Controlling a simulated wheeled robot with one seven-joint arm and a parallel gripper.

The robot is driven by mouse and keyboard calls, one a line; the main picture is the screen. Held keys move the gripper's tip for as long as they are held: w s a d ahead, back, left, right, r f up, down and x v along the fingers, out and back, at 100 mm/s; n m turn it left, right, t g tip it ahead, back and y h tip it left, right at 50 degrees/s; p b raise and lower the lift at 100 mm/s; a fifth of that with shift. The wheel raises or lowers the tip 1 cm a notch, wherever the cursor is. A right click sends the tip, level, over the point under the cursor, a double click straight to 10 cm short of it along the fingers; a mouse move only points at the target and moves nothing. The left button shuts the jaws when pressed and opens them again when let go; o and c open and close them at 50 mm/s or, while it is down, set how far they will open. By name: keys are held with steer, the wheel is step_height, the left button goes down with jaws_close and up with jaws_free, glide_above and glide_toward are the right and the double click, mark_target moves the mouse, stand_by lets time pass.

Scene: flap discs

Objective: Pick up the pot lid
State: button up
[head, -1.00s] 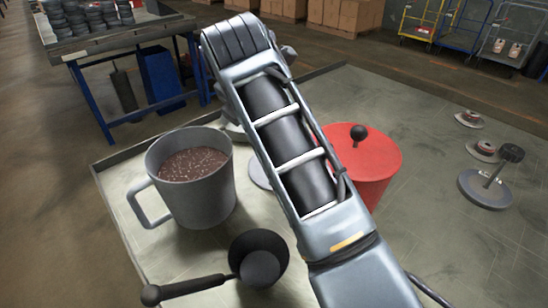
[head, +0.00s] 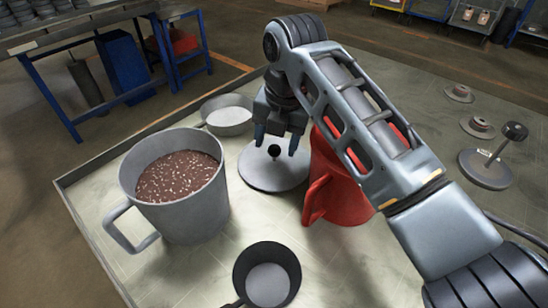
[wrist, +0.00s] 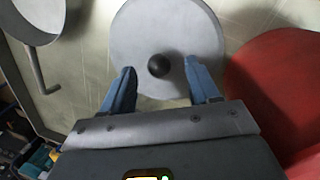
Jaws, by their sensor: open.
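The pot lid (head: 262,177) is a flat grey disc with a round black knob (head: 274,151). It lies on the table between the grey pot and the red pot. In the wrist view the lid (wrist: 150,30) fills the top middle, with its knob (wrist: 159,65) between my fingertips. My gripper (head: 275,142) is open and points down over the lid, with one blue finger on each side of the knob. In the wrist view my gripper (wrist: 161,80) shows a gap between each finger and the knob.
A grey pot (head: 190,215) full of brown contents stands left of the lid. A red pot (head: 335,190) stands close at right, partly behind my arm. A grey pan (head: 228,120) lies behind, and a dark pan (head: 240,275) in front. Discs and a stand (head: 486,168) are at far right.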

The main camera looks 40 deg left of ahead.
steer(key=shift+a+f, duration=0.25)
steer(key=shift+f, duration=0.7)
jaws_close()
